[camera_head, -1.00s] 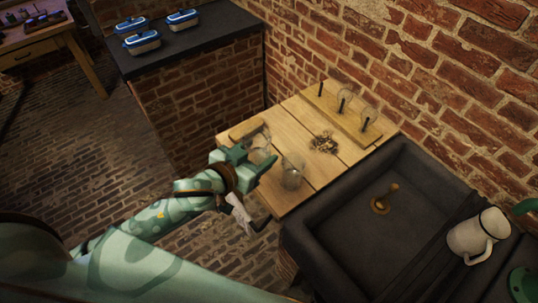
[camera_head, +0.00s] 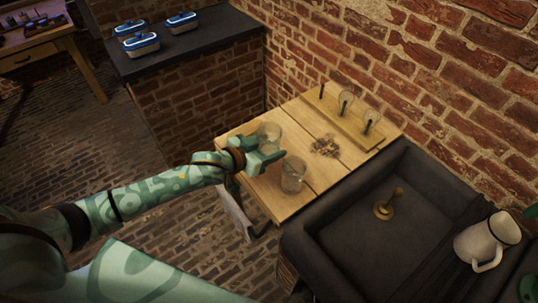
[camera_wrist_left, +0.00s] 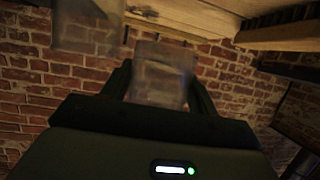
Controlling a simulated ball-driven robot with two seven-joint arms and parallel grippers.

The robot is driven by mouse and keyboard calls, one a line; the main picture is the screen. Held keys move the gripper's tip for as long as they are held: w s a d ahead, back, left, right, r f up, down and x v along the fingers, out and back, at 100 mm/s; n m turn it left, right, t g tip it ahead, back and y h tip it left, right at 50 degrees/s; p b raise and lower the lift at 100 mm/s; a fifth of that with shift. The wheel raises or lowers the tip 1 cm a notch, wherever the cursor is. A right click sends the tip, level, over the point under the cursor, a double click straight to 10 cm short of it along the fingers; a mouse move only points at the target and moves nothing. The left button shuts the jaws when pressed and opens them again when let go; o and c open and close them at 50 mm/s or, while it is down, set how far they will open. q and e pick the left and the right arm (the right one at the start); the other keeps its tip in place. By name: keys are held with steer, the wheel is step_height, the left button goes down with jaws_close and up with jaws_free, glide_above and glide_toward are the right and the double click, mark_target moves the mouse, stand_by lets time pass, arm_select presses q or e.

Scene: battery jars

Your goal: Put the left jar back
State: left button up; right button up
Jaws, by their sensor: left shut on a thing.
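My left gripper (camera_head: 268,152) is shut on a clear glass jar (camera_head: 269,134) at the left part of the wooden table. In the left wrist view the jar (camera_wrist_left: 160,72) sits between the two fingers. Whether it touches the table is hard to tell. A second clear jar (camera_head: 293,178) stands on the table, nearer the front edge. It is apart from the held jar. A wooden rack (camera_head: 336,118) with upright dark pegs stands at the back of the table. Clear jars cover its middle and right pegs; its left peg (camera_head: 321,91) is bare.
A small heap of bits (camera_head: 325,146) lies mid-table. A dark sink (camera_head: 345,215) with a brass fitting adjoins the table on the right, with a white enamel jug (camera_head: 480,243) on its edge. Blue-lidded boxes stand on the dark counter (camera_head: 205,48) at the back. A brick wall closes the back.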

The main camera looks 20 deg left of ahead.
arm_select(q)
steer(key=w+f+b, duration=0.1)
steer(key=f, duration=0.1)
steer(key=w+a+f, duration=0.1)
steer(key=w+f, duration=0.1)
steer(key=shift+w+b, duration=0.1)
steer(key=shift+b, duration=0.25)
steer(key=shift+w+a+f+b, duration=0.15)
steer(key=shift+f+b, duration=0.55)
steer(key=shift+f, duration=1)
steer(key=shift+f, duration=0.1)
steer(key=o, duration=1.1)
steer(key=shift+o, duration=0.2)
steer(key=shift+s+r, duration=0.2)
steer(key=p+v, duration=0.3)
steer(key=v, duration=0.8)
steer(key=shift+s, duration=0.3)
